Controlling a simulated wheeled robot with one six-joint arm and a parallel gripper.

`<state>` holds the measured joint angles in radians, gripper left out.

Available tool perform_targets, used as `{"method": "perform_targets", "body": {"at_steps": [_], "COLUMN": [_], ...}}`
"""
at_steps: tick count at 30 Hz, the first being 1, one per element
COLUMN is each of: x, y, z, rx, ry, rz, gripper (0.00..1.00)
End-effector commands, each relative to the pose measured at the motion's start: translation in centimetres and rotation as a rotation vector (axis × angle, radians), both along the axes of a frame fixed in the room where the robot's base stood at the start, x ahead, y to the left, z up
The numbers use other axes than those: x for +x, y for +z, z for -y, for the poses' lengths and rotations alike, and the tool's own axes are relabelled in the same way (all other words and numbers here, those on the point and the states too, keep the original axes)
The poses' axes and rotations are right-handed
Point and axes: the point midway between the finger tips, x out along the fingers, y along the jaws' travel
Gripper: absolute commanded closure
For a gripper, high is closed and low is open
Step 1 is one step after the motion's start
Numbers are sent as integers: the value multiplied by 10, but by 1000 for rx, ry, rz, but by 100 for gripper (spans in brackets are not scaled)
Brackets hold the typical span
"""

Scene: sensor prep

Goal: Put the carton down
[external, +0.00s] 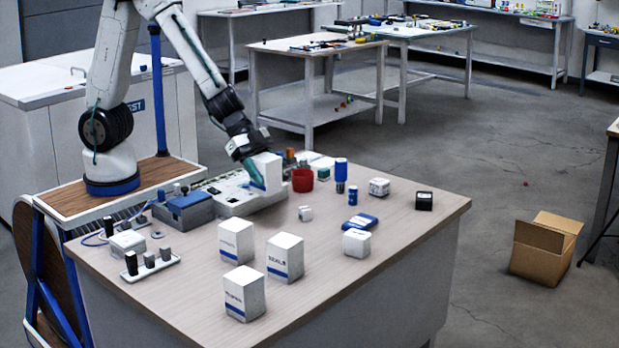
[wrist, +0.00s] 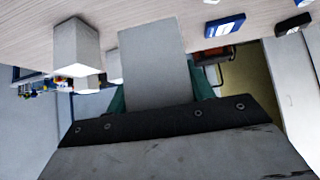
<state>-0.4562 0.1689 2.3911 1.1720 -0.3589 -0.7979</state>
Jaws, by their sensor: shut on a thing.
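My gripper (external: 252,172) is shut on a white carton (external: 268,168) with a blue stripe near its bottom. The carton is roughly upright over the white board (external: 262,199) behind the front cartons; I cannot tell if it touches anything below. In the wrist view the held carton (wrist: 155,62) sits between my green fingers (wrist: 158,98), which it partly hides. Three similar white cartons stand upright on the table: one at left (external: 236,241), one in the middle (external: 285,257) and one in front (external: 244,293).
A red cup (external: 302,180) stands just right of the held carton. A blue-topped cylinder (external: 340,176), white blocks (external: 356,243), a blue device (external: 360,223) and a black box (external: 424,200) are farther right. The table's (external: 400,252) right front is clear.

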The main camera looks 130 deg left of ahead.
Motion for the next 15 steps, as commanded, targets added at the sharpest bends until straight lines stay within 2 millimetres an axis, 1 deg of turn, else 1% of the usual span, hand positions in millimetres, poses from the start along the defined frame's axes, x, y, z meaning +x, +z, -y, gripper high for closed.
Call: {"method": "perform_targets", "body": {"at_steps": [2, 5, 8, 12, 15], "x": [2, 1, 0, 0, 0], "y": [3, -1, -13, -38, -52], "z": [1, 2, 2, 2, 2], "rx": [0, -2, -5, -6, -3], "ry": [-8, 12, 19, 21, 21], "rz": [0, -1, -5, -7, -5], "gripper": [71, 71, 71, 71, 71]}}
